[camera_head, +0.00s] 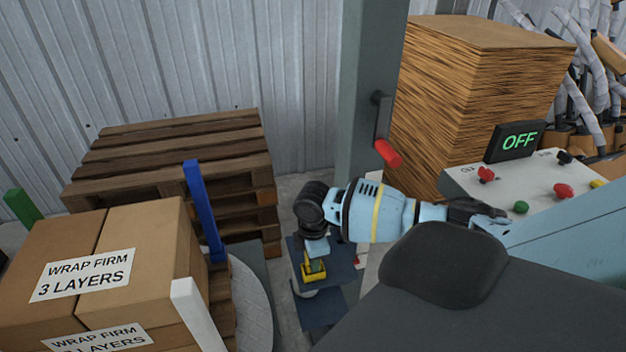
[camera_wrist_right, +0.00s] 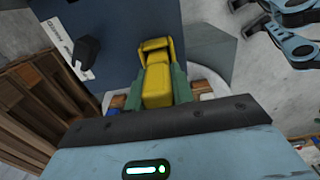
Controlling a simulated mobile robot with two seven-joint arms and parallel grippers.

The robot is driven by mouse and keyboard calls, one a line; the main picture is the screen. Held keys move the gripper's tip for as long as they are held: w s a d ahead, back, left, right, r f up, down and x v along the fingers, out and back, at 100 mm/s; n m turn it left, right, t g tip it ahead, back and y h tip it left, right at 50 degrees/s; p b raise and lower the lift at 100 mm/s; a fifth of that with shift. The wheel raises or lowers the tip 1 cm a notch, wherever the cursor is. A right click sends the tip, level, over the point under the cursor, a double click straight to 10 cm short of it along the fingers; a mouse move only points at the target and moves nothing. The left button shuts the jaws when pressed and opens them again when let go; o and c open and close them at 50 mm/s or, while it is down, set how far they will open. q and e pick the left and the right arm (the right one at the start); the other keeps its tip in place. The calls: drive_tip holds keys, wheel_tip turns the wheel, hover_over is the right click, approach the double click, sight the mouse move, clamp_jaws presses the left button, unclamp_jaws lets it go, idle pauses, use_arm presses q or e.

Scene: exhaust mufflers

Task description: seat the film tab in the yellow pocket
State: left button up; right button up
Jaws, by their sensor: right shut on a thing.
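My right gripper (camera_head: 316,262) points down over a dark blue unit (camera_head: 335,283) on the floor, low in the middle of the head view. In the right wrist view its green fingers (camera_wrist_right: 157,92) are closed on the sides of a yellow piece (camera_wrist_right: 157,78). The piece has a blocky near part and an open frame at its far end. It also shows yellow below the gripper in the head view (camera_head: 314,272). I cannot tell whether this is the pocket or a separate part. I cannot make out the film tab.
Taped cartons (camera_head: 120,245) with blue, green and white corner posts stand at left. Wooden pallets (camera_head: 175,160) are stacked behind. A control panel (camera_head: 540,190) reading OFF stands at right. A grey post with a red-handled lever (camera_head: 387,153) rises behind my arm.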

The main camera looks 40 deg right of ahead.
drive_tip(key=shift+r, duration=0.15)
wheel_tip(320, 180, up, 4)
drive_tip(key=shift+f, duration=0.2)
use_arm(q)
drive_tip(key=shift+w+r+p, duration=0.55)
drive_tip(key=shift+r+p, duration=0.1)
drive_tip(key=shift+r, duration=0.2)
use_arm(e)
drive_tip(key=s+a, duration=0.3)
drive_tip(key=s, duration=0.1)
drive_tip(key=s+a, duration=0.3)
drive_tip(key=s, duration=0.1)
drive_tip(key=s+a+r, duration=0.1)
drive_tip(key=s+a, duration=0.2)
drive_tip(key=s, duration=0.1)
drive_tip(key=shift+s+a, duration=0.35)
drive_tip(key=shift+a, duration=0.05)
